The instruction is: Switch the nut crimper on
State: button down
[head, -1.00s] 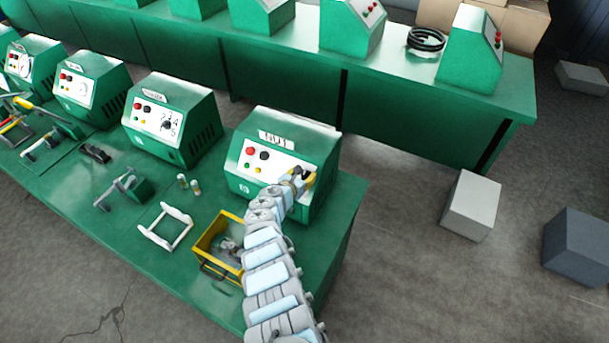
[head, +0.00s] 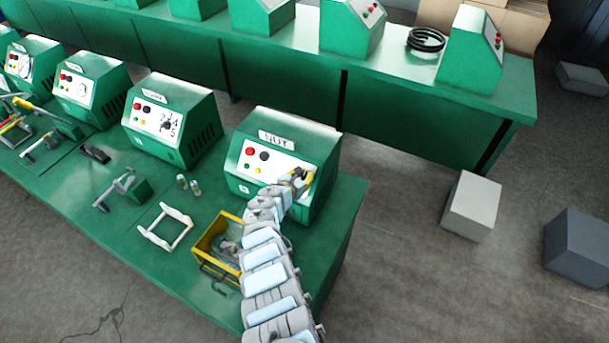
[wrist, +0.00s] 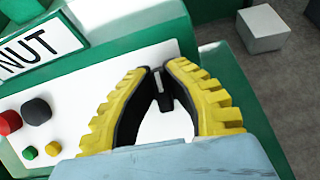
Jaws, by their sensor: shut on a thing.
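The nut crimper (head: 290,150) is a green box with a NUT label, at the right end of the front bench. In the wrist view its NUT label (wrist: 38,45) is at the upper left and its white panel (wrist: 75,90) fills the middle. My gripper (wrist: 157,75) is at the right part of this panel, its yellow fingers closed together at the tips. A small black switch knob (wrist: 163,102) shows between the fingertips, which are shut on it. The knob is mostly hidden, so its setting cannot be read. In the head view my gripper (head: 300,178) covers that spot.
The panel also has a red button (wrist: 9,122), a black button (wrist: 36,111), and small green and yellow ones. A yellow bin (head: 208,237) and a white frame (head: 165,228) are on the bench before the crimper. Another crimper (head: 172,118) stands left.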

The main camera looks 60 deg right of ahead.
jog(key=m+b, duration=0.2)
jog(key=f+m+g+b, duration=0.1)
jog(key=m+b, duration=0.1)
jog(key=m+g+b, duration=0.1)
jog(key=m+b, duration=0.2)
jog(key=m+g+y+b, duration=0.1)
jog(key=m+b, duration=0.2)
jog(key=shift+s+a, duration=0.1)
jog(key=shift+s, duration=0.1)
jog(key=m+b, duration=0.2)
jog(key=m+g+y+b, duration=0.1)
jog(key=m+b, duration=0.1)
jog(key=b, duration=0.1)
jog(key=shift+s+f+y, duration=0.1)
jog(key=shift+f+y, duration=0.05)
jog(key=shift+y, duration=0.15)
jog(key=m+b, duration=0.2)
jog(key=m+y+b, duration=0.1)
jog(key=m+b, duration=0.1)
jog(key=m, duration=0.1)
jog(key=shift+a+y+b, duration=0.2)
jog(key=shift+y+b, duration=0.1)
jog(key=shift+b, duration=0.05)
jog(key=shift+r, duration=0.2)
jog(key=c, duration=1.1)
grip_release()
jog(key=shift+s, duration=0.1)
jog(key=shift+r, duration=0.1)
